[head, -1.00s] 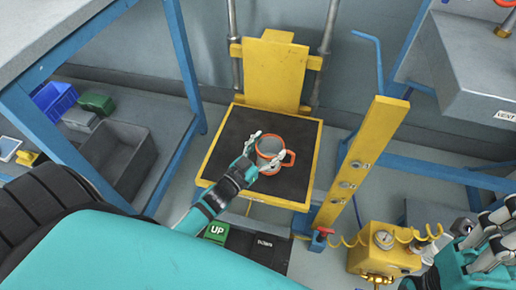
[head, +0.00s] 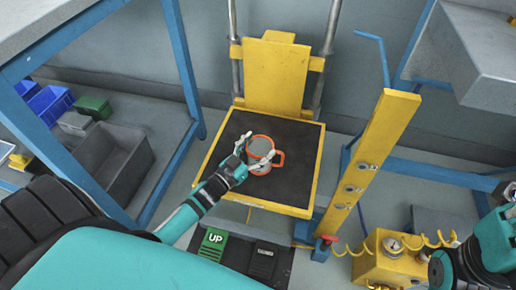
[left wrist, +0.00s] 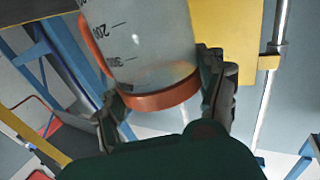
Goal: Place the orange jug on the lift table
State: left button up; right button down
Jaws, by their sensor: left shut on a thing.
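The orange jug (head: 261,147) is a clear cup with orange rim and handle. In the head view it is over the black top of the yellow-edged lift table (head: 291,187), left of its middle, handle to the right. I cannot tell whether its base touches the top. My left gripper (head: 253,152) is shut on the jug, one finger on each side. In the left wrist view the jug (left wrist: 145,35) shows dark scale marks and its orange rim between the fingers (left wrist: 165,105). My right gripper (head: 508,192) is only partly visible at the right edge.
A yellow post (head: 374,160) stands right of the lift table, with a yellow box (head: 388,265) and coiled hose below. Green UP (head: 213,243) and black DOWN (head: 263,260) pedals lie in front. Grey bins (head: 115,160) sit at left. The table's right part is clear.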

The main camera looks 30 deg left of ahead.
pick_arm(q)
jog(key=shift+f, duration=0.15)
jog(key=o, duration=1.6)
jog(key=shift+c, duration=0.2)
jog(key=shift+o, duration=0.2)
